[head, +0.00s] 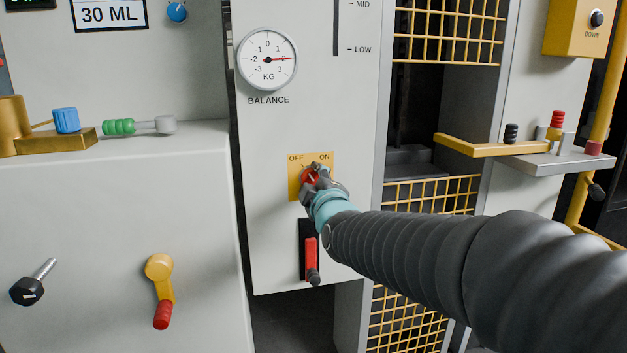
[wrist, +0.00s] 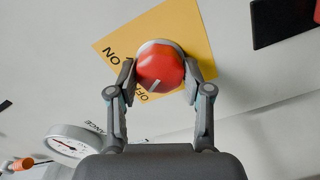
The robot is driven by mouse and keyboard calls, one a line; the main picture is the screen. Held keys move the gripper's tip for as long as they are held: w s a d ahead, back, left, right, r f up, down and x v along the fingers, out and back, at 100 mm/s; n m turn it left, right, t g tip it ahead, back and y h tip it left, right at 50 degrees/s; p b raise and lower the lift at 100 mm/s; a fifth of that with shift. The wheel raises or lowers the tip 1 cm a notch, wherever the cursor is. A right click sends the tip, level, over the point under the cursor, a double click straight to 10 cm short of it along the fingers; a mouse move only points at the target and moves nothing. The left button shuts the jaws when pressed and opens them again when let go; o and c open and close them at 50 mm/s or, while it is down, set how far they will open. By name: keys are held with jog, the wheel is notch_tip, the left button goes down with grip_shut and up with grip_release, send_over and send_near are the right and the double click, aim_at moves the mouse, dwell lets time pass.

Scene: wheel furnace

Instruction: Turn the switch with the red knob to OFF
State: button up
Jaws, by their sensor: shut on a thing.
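The red knob (head: 309,177) sits on a yellow plate (head: 294,189) on the grey panel, with OFF printed at upper left and ON at upper right in the head view. My gripper (head: 318,174) is at the knob and partly covers it. In the wrist view the round red knob (wrist: 160,65) lies between the two fingers of my gripper (wrist: 158,80), which are shut on its sides. Its white mark is on the side nearest the partly covered OFF letters on the tilted yellow plate (wrist: 185,22).
A red-handled lever (head: 311,255) in a black slot is just below the plate. The BALANCE dial (head: 267,59) is above. A grey cabinet (head: 110,215) with levers stands at left. Yellow mesh (head: 430,195) and a small shelf (head: 560,160) are at right.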

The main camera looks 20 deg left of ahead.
jog(key=shift+n, duration=0.4)
jog(key=o, duration=1.1)
jog(key=shift+o, duration=0.2)
jog(key=v, duration=1.2)
jog(key=shift+s+a, duration=0.1)
